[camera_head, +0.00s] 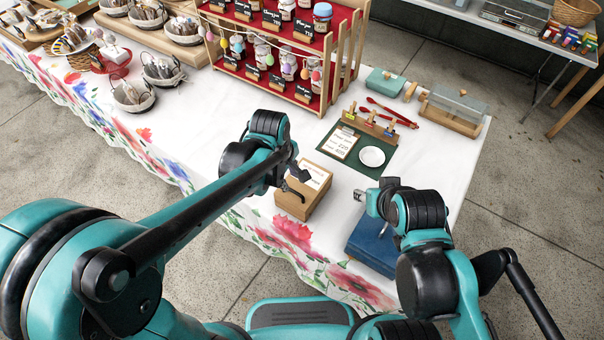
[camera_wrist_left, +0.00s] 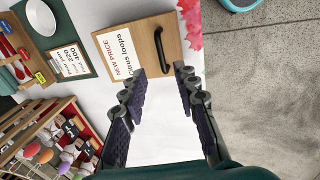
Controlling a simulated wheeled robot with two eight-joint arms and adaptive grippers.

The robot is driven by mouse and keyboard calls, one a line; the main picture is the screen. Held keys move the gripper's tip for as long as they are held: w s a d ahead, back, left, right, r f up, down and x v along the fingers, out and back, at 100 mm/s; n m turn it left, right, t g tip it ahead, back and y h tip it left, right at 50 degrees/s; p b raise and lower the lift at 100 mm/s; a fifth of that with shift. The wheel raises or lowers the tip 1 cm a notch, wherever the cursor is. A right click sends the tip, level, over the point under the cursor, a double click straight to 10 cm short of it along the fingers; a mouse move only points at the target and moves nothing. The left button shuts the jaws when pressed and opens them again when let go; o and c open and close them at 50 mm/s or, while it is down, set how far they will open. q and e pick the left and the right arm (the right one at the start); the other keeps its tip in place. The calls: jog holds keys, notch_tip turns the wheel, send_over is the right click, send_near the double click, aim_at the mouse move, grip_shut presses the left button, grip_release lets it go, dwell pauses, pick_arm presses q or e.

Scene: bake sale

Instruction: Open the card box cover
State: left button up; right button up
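A wooden box (camera_head: 291,209) with a white card (camera_head: 315,176) on its top stands near the table's front edge. In the left wrist view the wooden top (camera_wrist_left: 142,39) shows a black bar handle (camera_wrist_left: 162,52) beside the card (camera_wrist_left: 120,54), which reads "NEW PRICE citrus loops". The top looks closed. My left gripper (camera_wrist_left: 163,72) is open and empty, its fingertips close to the handle's near end; contact cannot be told. In the head view it hides part of the box. My right gripper (camera_head: 364,202) is right of the box, over the table; its finger opening is unclear.
A blue box (camera_head: 372,246) lies below my right gripper. A green mat (camera_head: 346,165) with a white plate (camera_head: 372,157) and price card lies behind the wooden box. A red-shelved rack (camera_head: 285,90) stands farther back. White tablecloth (camera_head: 446,160) is clear at right.

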aim_at(293, 191)
pick_arm(q)
jog(key=f+b, duration=0.1)
jog(key=f, duration=0.1)
jog(key=f+b, duration=0.1)
jog(key=f, duration=0.2)
jog(key=w+f+b, duration=0.1)
jog(key=f, duration=0.1)
jog(key=shift+d+f, duration=0.25)
jog(key=shift+d, duration=0.1)
grip_shut()
